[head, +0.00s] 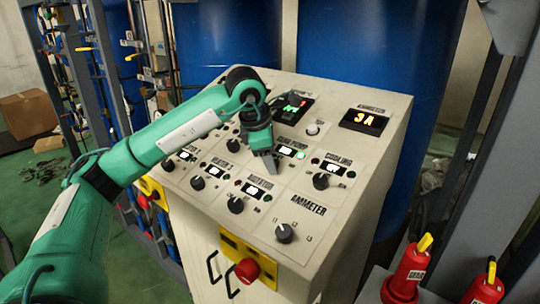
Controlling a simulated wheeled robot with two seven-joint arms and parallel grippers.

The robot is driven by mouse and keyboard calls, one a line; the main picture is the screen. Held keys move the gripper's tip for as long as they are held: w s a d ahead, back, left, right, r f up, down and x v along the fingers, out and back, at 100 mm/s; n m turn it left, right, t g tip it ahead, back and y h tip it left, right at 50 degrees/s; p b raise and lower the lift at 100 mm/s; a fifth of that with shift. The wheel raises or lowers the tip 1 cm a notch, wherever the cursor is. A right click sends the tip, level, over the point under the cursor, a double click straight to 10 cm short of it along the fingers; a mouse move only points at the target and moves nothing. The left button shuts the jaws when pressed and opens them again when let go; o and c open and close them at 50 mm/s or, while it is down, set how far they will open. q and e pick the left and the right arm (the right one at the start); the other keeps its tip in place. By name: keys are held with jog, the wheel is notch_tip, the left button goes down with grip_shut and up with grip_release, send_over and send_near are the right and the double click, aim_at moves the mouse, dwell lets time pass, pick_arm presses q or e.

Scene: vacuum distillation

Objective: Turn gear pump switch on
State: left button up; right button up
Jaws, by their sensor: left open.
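The control panel (210,208) is a cream cabinet with a sloped top carrying several black rotary knobs, small lit displays and indicator lights. A partly covered label that seems to read "GEAR PUMP" (293,143) is near the panel's middle, with a small lit display (286,151) and a green light (301,155) below it. My left gripper (268,162) reaches down from the left onto the panel just left of that display, fingers pointing down. It hides the gear pump knob, so I cannot tell the knob's position or whether the fingers touch it. My right gripper is out of view.
Other knobs stand close by: the cooling knob (321,181), the agitator knob (236,204) and the ammeter knob (285,233). A red emergency button (247,270) sticks out of the front. Red units with yellow handles (408,272) stand at lower right. Blue drums (376,60) stand behind.

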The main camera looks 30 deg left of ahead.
pick_arm(q)
jog(key=b+v, duration=0.2)
jog(key=v, duration=1.1)
jog(key=shift+r, duration=0.4)
jog(key=shift+s, duration=0.1)
